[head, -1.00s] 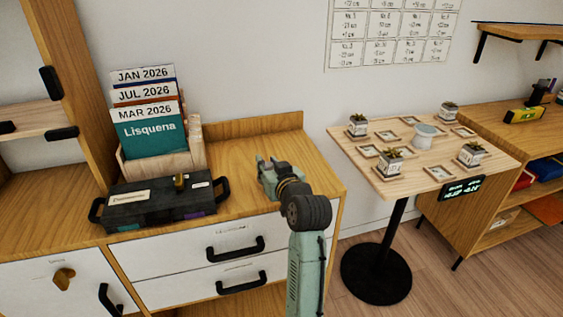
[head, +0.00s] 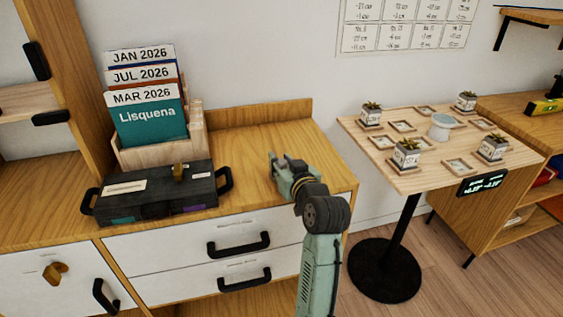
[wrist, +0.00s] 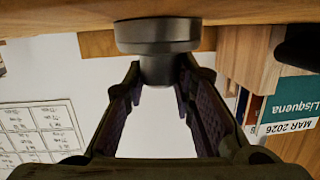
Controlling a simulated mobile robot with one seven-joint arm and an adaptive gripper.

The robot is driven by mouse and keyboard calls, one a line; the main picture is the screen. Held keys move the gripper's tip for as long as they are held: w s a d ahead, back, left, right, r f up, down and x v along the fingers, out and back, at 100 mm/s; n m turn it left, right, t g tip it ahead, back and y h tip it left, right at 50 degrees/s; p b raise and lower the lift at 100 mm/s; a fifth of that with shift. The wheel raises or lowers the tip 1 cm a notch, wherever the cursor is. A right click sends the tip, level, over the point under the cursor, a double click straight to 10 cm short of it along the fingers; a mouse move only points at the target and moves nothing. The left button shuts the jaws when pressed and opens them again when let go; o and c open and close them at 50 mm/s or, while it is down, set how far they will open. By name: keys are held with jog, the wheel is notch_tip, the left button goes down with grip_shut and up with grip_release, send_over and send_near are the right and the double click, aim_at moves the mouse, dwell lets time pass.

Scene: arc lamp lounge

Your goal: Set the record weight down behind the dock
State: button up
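The record weight (wrist: 158,36) is a dark grey disc with a narrower neck. In the wrist view, which looks upside down, its neck sits between my fingertips. My gripper (head: 280,160) is shut on it, over the right part of the wooden cabinet top. In the head view I cannot make out the weight behind my fingers. The disc lies against the wooden surface in the wrist view; I cannot tell whether it touches. A black box with two side handles (head: 155,198), perhaps the dock, stands on the cabinet to the left of my gripper.
A wooden file holder (head: 190,148) with labelled folders stands behind the black box. The cabinet top (head: 250,150) is bare between holder and gripper. A raised back edge (head: 260,113) runs along the wall. A small table (head: 385,158) with potted plants stands to the right.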

jog(key=o, duration=0.5)
jog(key=shift+c, duration=0.2)
jog(key=shift+r, duration=0.1)
jog(key=b+v, duration=0.1)
jog(key=v, duration=1.1)
jog(key=shift+b, duration=0.35)
jog(key=shift+r, duration=0.15)
